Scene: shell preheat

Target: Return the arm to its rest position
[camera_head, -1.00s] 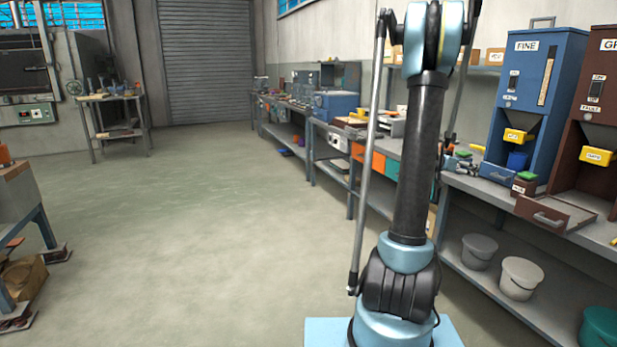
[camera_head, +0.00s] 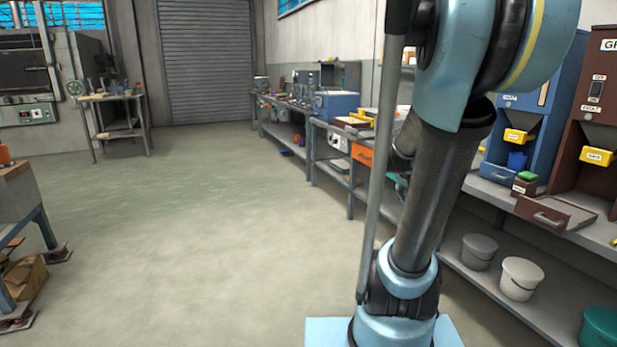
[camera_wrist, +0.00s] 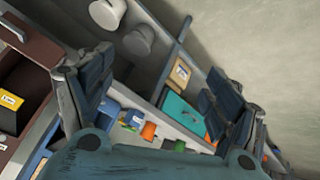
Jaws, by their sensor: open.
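My arm rises from my light blue base at the front right of the head view, its upper links filling the upper right. My gripper is out of the head view. In the wrist view my gripper (camera_wrist: 155,100) is open, its two dark fingers apart with nothing between them. Behind it in that view are the bench side with a teal drawer (camera_wrist: 183,112), the lower shelf and the floor, all some way off.
A blue dispenser (camera_head: 520,130) and a brown dispenser (camera_head: 592,135) stand on the right bench. Buckets (camera_head: 521,279) sit on the shelf below. A table (camera_head: 22,205) stands at left. The floor (camera_head: 200,220) between is clear.

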